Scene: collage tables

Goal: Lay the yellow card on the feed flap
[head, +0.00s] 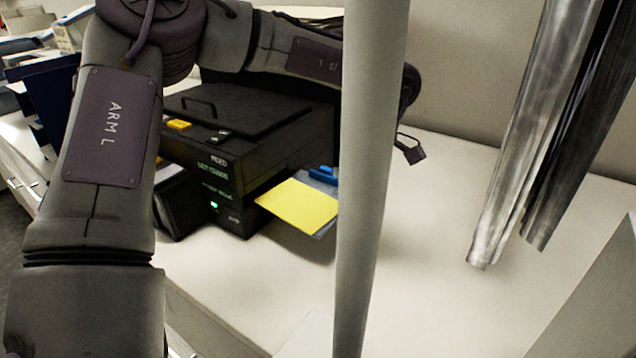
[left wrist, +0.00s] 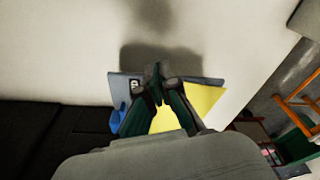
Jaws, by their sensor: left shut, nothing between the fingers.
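The yellow card (head: 299,205) lies on the flap at the front of a black machine (head: 240,150), and its near edge is over a thin grey rim. In the left wrist view the yellow card (left wrist: 203,103) rests on the grey flap (left wrist: 122,86), partly hidden behind my fingers. My left gripper (left wrist: 158,80) is shut and empty, above the flap with its fingertips together. In the head view the pole hides part of my left arm's end. My right gripper is not in view.
A blue part (head: 324,174) sits beside the card at the machine. A pale vertical pole (head: 372,180) crosses the head view. Metal bars (head: 525,140) hang at the right. The white table (head: 440,240) right of the machine is clear. Dark blue folders (head: 50,95) stand at the left.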

